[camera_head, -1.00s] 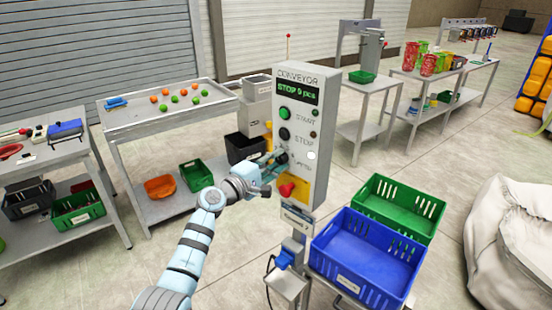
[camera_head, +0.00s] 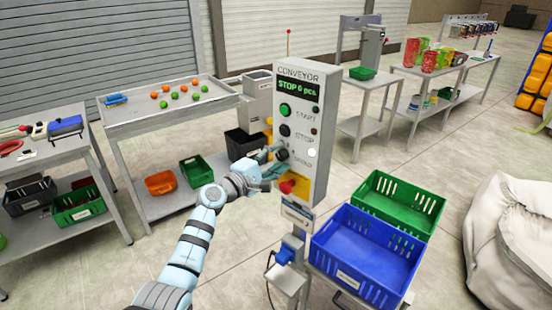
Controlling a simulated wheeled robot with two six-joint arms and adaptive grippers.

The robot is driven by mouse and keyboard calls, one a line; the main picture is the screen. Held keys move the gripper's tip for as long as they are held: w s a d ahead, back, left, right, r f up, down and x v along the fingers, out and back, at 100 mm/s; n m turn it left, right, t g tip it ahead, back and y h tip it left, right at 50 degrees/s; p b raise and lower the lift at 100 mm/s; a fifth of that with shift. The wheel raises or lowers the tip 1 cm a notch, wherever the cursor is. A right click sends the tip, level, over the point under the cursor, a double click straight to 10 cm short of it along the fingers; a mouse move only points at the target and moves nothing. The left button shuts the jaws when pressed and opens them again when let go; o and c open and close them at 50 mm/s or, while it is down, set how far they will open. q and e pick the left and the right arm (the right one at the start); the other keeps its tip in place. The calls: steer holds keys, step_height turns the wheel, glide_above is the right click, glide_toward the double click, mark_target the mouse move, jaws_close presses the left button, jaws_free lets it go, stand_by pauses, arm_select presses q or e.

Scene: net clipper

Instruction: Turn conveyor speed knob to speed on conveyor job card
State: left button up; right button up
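The grey conveyor control box (camera_head: 318,150) stands upright on a post in the middle. Its display (camera_head: 298,88) reads STOP and a piece count too small to read surely. Below are a green START button (camera_head: 285,109), a dark STOP button (camera_head: 285,131), the dark speed knob (camera_head: 283,155) and a red button on yellow (camera_head: 288,187). My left gripper (camera_head: 274,168) is just left of the box at knob height, its fingers spread apart and apparently clear of the knob. The knob's pointer setting is too small to read. I cannot pick out the job card. My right gripper is out of view.
A blue crate (camera_head: 325,262) and a green crate (camera_head: 360,193) sit right of the post. A table with orange and green balls (camera_head: 120,127) is behind on the left. A white sack (camera_head: 505,250) lies at the right. Open floor lies between.

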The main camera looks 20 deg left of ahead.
arm_select(q)
steer(key=v, duration=1.2)
steer(key=shift+d, duration=0.1)
